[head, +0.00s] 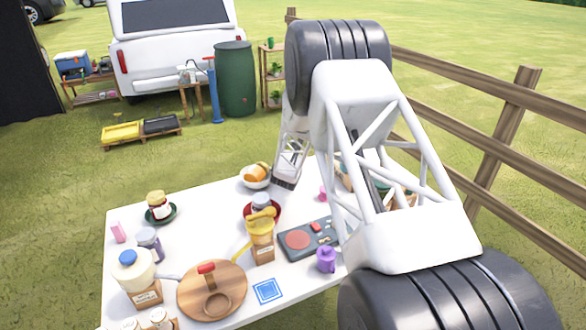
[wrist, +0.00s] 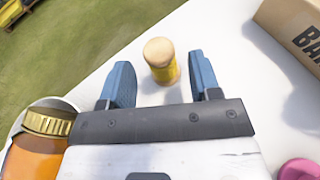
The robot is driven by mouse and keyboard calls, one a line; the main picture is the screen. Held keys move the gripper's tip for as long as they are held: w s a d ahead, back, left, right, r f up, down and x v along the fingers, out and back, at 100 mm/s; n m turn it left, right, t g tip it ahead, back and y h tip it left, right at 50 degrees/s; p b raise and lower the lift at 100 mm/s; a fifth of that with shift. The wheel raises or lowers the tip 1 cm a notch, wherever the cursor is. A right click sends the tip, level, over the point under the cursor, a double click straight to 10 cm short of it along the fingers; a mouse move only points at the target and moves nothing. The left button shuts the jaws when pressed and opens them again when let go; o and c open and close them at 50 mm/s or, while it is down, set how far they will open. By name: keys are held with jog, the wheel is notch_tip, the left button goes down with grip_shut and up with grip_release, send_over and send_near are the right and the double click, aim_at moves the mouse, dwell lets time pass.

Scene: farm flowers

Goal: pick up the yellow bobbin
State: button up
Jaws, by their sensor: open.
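How far above the table the fingers are I cannot tell. In the head view the bobbin is not visible, and my arm reaches down to the table's back edge behind the bowl.
A bowl (head: 256,184) holding an orange jar with a gold lid (wrist: 45,122) is close on the left. A cardboard box (wrist: 295,32) stands to the right, with a pink object (wrist: 298,170) nearer. The white table (head: 190,217) is cluttered in front; grass lies beyond its edge.

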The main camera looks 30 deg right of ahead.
jog(key=shift+w, duration=0.1)
jog(key=shift+x, duration=2.55)
jog(key=shift+f, duration=0.1)
jog(key=c, duration=0.9)
jog(key=shift+r, duration=1.75)
jog(key=s+a, duration=0.1)
jog(key=s, duration=0.4)
jog(key=s+a+r, duration=0.1)
jog(key=s+a, duration=0.1)
jog(key=s, duration=0.3)
jog(key=s+a, duration=0.1)
jog(key=s, duration=0.4)
jog(key=shift+s+a+r, duration=0.25)
jog(key=shift+a, duration=0.15)
